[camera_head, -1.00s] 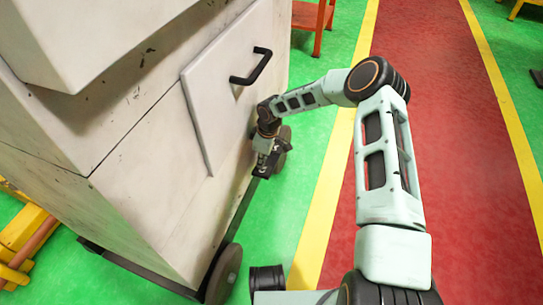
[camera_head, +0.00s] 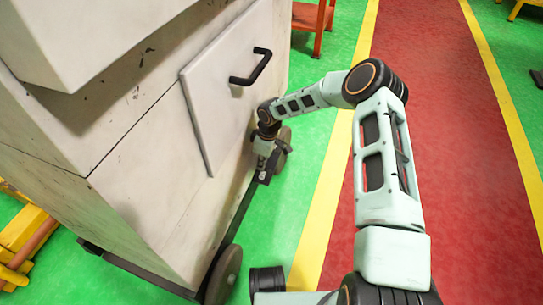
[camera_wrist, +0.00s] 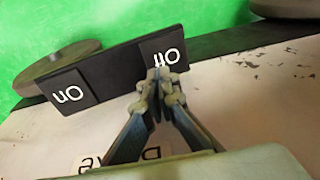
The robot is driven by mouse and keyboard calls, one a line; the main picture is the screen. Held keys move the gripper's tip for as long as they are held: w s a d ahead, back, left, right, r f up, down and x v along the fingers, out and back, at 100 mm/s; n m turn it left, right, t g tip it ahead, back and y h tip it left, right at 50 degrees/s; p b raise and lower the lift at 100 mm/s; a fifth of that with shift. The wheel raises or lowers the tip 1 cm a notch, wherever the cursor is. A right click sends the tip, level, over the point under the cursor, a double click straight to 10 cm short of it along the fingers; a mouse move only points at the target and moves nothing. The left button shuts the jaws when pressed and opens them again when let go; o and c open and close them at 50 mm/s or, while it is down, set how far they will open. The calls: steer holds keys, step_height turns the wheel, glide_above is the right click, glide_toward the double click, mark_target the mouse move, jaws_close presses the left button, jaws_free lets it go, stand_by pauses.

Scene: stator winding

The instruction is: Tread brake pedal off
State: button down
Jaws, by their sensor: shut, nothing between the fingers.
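The brake pedal (camera_wrist: 118,68) is a black plate at the foot of the pale machine. In the wrist view it carries two white labels, upside down: "on" (camera_wrist: 68,93) at left and "off" (camera_wrist: 163,57) at right. My gripper (camera_wrist: 160,78) has its fingertips together, with nothing between them. The tips overlap the lower edge of the "off" half; whether they touch it I cannot tell. In the head view my gripper (camera_head: 264,168) points down low beside the machine, where the pedal is mostly hidden or too small to make out.
The pale machine cabinet (camera_head: 150,150) has a panel with a black handle (camera_head: 251,67) above my gripper. Wheels (camera_head: 224,275) stand at its base. A partly hidden label (camera_wrist: 152,153) is on the cabinet. Green floor (camera_head: 305,140) is open to the right.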

step_height(320, 180, up, 7)
steer(key=p, duration=0.3)
steer(key=shift+f+p, duration=0.2)
steer(key=shift+p, duration=0.1)
stand_by(0.5)
